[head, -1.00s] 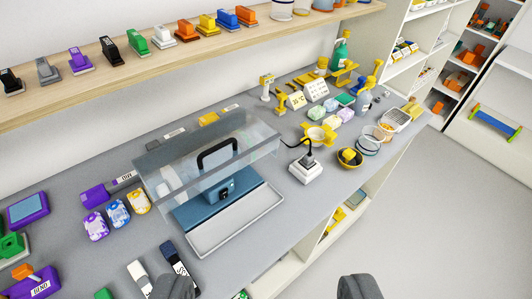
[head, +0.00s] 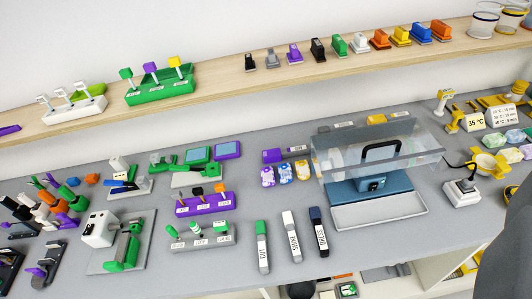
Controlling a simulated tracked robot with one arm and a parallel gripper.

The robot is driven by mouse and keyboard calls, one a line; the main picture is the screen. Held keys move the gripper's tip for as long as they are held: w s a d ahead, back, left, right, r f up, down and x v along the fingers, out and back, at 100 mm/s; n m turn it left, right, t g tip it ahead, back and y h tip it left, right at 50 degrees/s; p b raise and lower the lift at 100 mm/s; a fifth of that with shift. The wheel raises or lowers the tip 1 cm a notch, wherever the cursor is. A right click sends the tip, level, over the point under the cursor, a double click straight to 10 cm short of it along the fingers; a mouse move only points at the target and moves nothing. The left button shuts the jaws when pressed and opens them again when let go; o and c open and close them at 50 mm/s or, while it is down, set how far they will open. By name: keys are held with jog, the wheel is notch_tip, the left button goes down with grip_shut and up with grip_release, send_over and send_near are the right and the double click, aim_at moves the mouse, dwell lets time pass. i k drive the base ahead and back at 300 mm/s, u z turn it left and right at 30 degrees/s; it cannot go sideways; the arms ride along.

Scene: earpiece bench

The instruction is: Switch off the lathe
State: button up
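A small machine (head: 98,230) with a white block and green parts stands on a grey plate at the lower left of the bench. It looks like a lathe, but I cannot be sure, and I cannot make out its switch. A blue machine (head: 368,190) with a black switch panel sits under a clear cover (head: 335,150) with a black handle, at right of centre. A dark grey shape (head: 505,255) at the lower right edge is probably part of my gripper. Its fingertips are not clearly visible, and nothing is seen held.
A purple lever box (head: 205,204) and a grey one (head: 201,238) stand beside the white and green machine. Three labelled markers (head: 291,238) lie near the front edge. A white push-button box (head: 462,193) stands right. A wooden shelf (head: 225,80) runs above.

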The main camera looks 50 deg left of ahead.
aim_at(374, 187)
jog(key=u, duration=0.95)
jog(key=k, duration=1.3)
jog(key=u, duration=0.05)
jog(key=i, duration=0.7)
jog(key=z, duration=0.55)
jog(key=i, duration=1.1)
jog(key=u, duration=0.5)
